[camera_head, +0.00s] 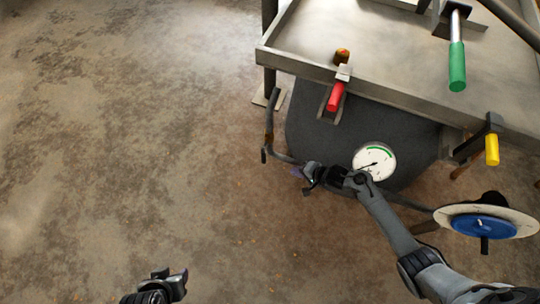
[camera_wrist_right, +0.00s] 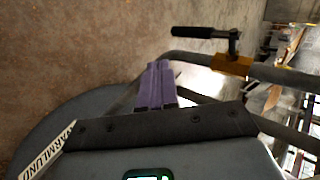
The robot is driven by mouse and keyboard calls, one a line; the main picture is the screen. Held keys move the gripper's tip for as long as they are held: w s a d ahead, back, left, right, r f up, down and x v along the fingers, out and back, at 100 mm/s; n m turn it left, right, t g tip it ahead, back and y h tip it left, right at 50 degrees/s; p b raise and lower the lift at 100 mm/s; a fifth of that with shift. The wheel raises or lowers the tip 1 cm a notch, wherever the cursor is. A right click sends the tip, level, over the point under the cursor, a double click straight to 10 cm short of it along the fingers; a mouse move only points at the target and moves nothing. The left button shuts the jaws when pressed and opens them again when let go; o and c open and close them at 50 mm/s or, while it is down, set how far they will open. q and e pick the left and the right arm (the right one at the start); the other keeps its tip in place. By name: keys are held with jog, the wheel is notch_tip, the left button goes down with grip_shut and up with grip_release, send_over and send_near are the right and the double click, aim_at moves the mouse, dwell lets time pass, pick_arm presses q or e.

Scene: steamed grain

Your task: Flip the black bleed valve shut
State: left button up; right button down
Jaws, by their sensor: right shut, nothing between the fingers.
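The bleed valve's black handle (camera_wrist_right: 190,33) shows at the top of the right wrist view, attached by a dark stem to a brass body (camera_wrist_right: 231,65) on a grey pipe. The handle points left there, roughly along the pipe. My right gripper (camera_wrist_right: 157,72) has its purple fingers shut and empty, below and left of the handle and apart from it. In the head view my right gripper (camera_head: 299,173) is by the bent grey pipe (camera_head: 270,125), below the metal table; the valve is too small to tell clearly there. My left gripper (camera_head: 172,285) is at the bottom left, its jaws unclear.
A round white gauge (camera_head: 375,162) sits close to my right arm. The floor at left is clear.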

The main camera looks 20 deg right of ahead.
aim_at(263, 155)
jog(key=shift+w+r, duration=0.5)
jog(key=shift+r, duration=0.3)
jog(key=w+a+r+b+x, duration=0.1)
jog(key=r+b+x, duration=0.1)
jog(key=b+x, duration=0.8)
jog(key=x, duration=0.3)
jog(key=shift+w, duration=0.3)
